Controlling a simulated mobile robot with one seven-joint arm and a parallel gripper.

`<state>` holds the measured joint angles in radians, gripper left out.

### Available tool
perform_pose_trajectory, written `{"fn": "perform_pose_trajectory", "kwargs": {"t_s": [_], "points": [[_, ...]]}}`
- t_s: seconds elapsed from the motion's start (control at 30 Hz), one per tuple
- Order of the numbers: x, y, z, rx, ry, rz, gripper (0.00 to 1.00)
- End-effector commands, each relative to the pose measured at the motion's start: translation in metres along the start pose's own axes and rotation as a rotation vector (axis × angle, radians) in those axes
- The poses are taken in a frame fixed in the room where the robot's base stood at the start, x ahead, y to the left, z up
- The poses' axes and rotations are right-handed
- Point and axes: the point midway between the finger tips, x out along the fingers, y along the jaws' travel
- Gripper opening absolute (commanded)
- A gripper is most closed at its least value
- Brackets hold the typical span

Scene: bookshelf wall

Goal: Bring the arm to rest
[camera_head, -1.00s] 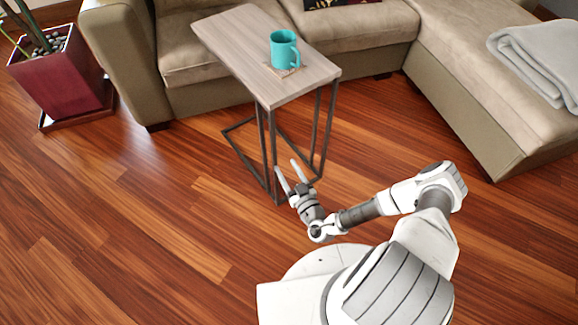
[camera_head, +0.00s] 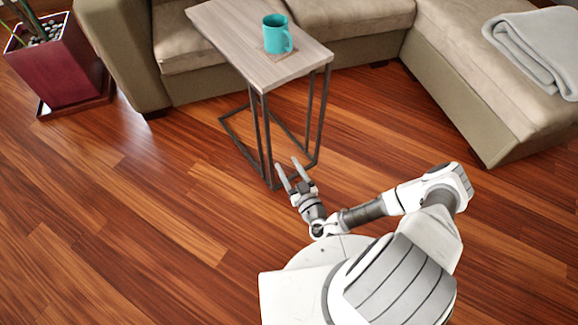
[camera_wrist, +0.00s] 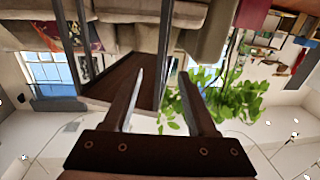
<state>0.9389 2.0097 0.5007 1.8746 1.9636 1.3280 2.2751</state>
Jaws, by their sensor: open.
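My gripper (camera_head: 291,174) is open and empty. In the head view it is low, in front of the side table's near legs, with its fingers pointing up toward the table. My arm is folded in close over my white base. In the wrist view the two fingers (camera_wrist: 165,100) are spread apart with nothing between them. The wrist picture looks upside down, with the room seen beyond the fingers.
A side table (camera_head: 233,35) with thin metal legs stands just ahead of my gripper. A teal mug (camera_head: 276,35) stands on a coaster on it. A beige sofa (camera_head: 351,30) lies behind. A red planter (camera_head: 62,68) is far left. Wooden floor (camera_head: 130,220) is clear at left.

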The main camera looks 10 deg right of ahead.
Motion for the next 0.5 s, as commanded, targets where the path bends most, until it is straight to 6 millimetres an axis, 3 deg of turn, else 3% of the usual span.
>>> {"fn": "perform_pose_trajectory", "kwargs": {"t_s": [0.5], "points": [[0.0021, 0.0015, -0.0071, -0.044, 0.015, -0.026, 0.58]]}}
